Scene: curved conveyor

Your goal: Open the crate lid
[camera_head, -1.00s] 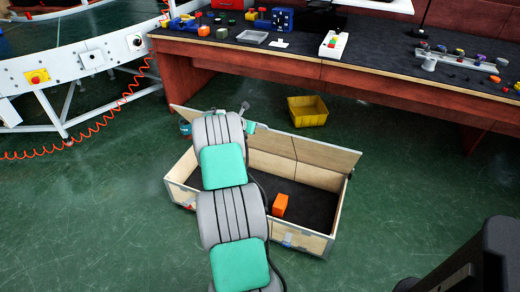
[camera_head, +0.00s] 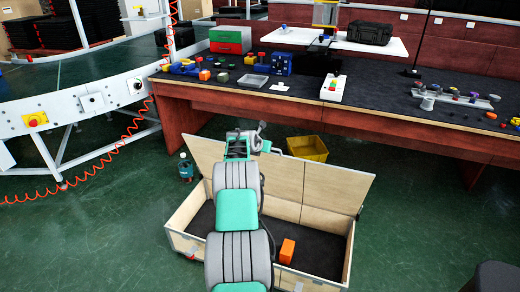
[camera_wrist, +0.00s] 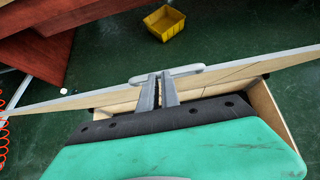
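The crate (camera_head: 312,268) is a pale wooden box with a dark floor, standing on the green floor. Its lid (camera_head: 325,180) is raised at the back, with its inner face towards me. My gripper (camera_head: 257,143) is at the lid's upper edge. In the wrist view my gripper (camera_wrist: 159,82) has its two grey fingers side by side with a narrow gap, against the inner face of the lid (camera_wrist: 235,72). Their tips meet the pale handle (camera_wrist: 190,70) on its edge; whether they clamp it is unclear. My arm hides part of the crate.
An orange block (camera_head: 287,251) lies inside the crate. A yellow bin (camera_head: 308,148) stands on the floor behind the lid, below the workbench (camera_head: 400,125). A teal bottle-like object (camera_head: 185,168) stands left of the crate. The conveyor (camera_head: 70,85) is at the left.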

